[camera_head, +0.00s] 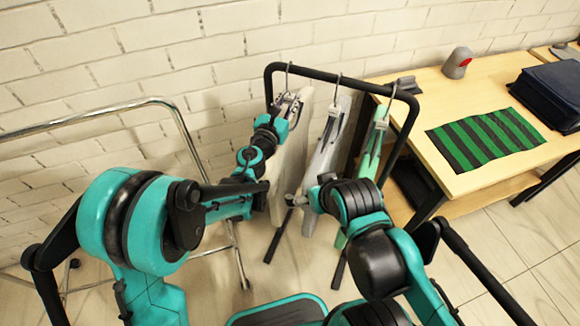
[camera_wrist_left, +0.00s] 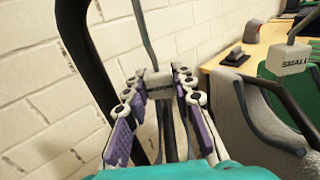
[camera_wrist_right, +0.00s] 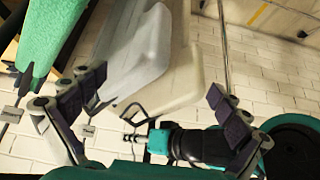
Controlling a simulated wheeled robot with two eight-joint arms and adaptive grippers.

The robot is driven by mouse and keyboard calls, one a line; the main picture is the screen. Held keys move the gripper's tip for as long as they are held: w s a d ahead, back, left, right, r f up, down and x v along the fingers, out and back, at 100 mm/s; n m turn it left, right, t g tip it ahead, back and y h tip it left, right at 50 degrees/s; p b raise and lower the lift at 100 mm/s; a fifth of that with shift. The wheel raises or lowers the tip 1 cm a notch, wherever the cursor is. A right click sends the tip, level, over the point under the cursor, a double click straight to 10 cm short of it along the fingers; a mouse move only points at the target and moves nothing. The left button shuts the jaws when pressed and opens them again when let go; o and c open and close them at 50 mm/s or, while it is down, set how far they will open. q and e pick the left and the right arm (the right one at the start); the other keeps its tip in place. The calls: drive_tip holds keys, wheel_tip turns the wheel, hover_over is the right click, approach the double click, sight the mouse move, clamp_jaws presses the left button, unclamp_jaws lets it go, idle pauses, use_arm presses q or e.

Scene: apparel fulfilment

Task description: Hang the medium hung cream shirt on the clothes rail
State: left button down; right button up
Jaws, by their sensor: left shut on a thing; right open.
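The cream shirt (camera_head: 289,160) hangs from its hanger at the left end of the black clothes rail (camera_head: 325,75). My left gripper (camera_head: 290,103) is shut on the hanger's neck, just below the bar. In the left wrist view its fingers (camera_wrist_left: 160,100) close around the hanger block (camera_wrist_left: 158,84), with the hook rising above. The hook meets the bar in the head view; whether it bears the weight cannot be told. My right gripper (camera_head: 297,199) is open near the shirt's lower part. In the right wrist view the cream shirt (camera_wrist_right: 172,90) shows between and beyond its fingers (camera_wrist_right: 155,105).
A grey shirt (camera_head: 322,150) and a green shirt (camera_head: 371,150) hang to the right; the grey one's tag (camera_wrist_left: 290,57) reads SMALL. A table (camera_head: 470,85) with a striped mat (camera_head: 487,138) and dark folded item (camera_head: 550,95) stands right. A chrome rack (camera_head: 90,115) stands left.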

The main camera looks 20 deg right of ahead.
use_arm(q)
drive_tip(key=shift+r, duration=0.1)
drive_tip(key=shift+r+p, duration=1.15)
drive_tip(key=shift+r, duration=0.5)
drive_tip(key=shift+b+v, duration=0.4)
drive_tip(key=shift+v, duration=2.65)
